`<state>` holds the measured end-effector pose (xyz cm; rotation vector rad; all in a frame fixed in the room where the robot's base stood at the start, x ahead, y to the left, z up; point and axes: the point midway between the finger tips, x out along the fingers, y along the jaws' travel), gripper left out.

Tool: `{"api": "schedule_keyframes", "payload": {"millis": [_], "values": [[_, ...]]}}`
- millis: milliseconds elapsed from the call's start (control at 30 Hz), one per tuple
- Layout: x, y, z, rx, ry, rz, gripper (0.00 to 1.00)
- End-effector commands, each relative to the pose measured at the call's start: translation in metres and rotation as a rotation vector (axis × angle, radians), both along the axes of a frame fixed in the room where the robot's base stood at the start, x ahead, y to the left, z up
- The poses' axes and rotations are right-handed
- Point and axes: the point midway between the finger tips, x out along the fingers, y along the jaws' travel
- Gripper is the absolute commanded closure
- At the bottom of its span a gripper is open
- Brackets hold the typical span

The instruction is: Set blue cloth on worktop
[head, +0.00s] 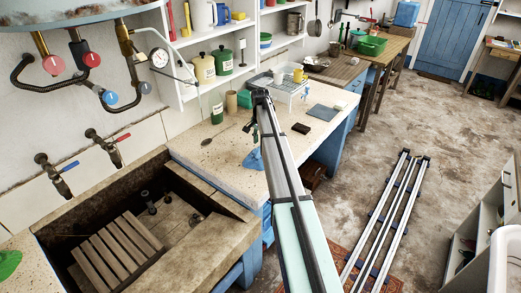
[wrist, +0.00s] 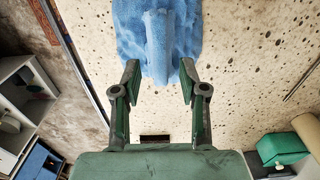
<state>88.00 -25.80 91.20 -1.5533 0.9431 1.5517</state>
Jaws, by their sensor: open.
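The blue cloth (head: 253,160) is at the worktop (head: 222,170), partly hidden behind my arm in the head view. In the wrist view the crumpled blue cloth (wrist: 157,32) fills the top middle, and a narrow fold of it points down between my fingertips. The speckled worktop (wrist: 240,70) shows behind it. My gripper (wrist: 159,78) is open, with one green finger on each side of that fold and gaps between. In the head view my gripper (head: 254,133) is small and partly hidden by the arm. I cannot tell whether all of the cloth rests on the worktop.
A stone trough (head: 65,240) with a slatted wooden board lies at the left. A dark brown block (head: 301,128), a spoon (head: 207,141), a pale blue flat cloth (head: 323,112) and a dish rack (head: 287,85) are on the worktop. Floor lies beyond its front edge.

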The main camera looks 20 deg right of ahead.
Motion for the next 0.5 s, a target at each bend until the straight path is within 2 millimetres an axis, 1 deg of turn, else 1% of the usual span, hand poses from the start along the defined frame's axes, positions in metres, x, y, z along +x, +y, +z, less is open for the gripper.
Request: {"api": "schedule_keyframes", "payload": {"millis": [200, 300, 400, 500], "values": [[0.001, 0.000, 0.039, 0.000, -0.002, 0.000, 0.57], [0.001, 0.000, 0.055, 0.000, -0.001, 0.000, 0.57], [0.001, 0.000, 0.066, 0.000, -0.001, 0.000, 0.57], [0.000, 0.000, 0.073, 0.000, 0.000, 0.000, 0.57]]}}
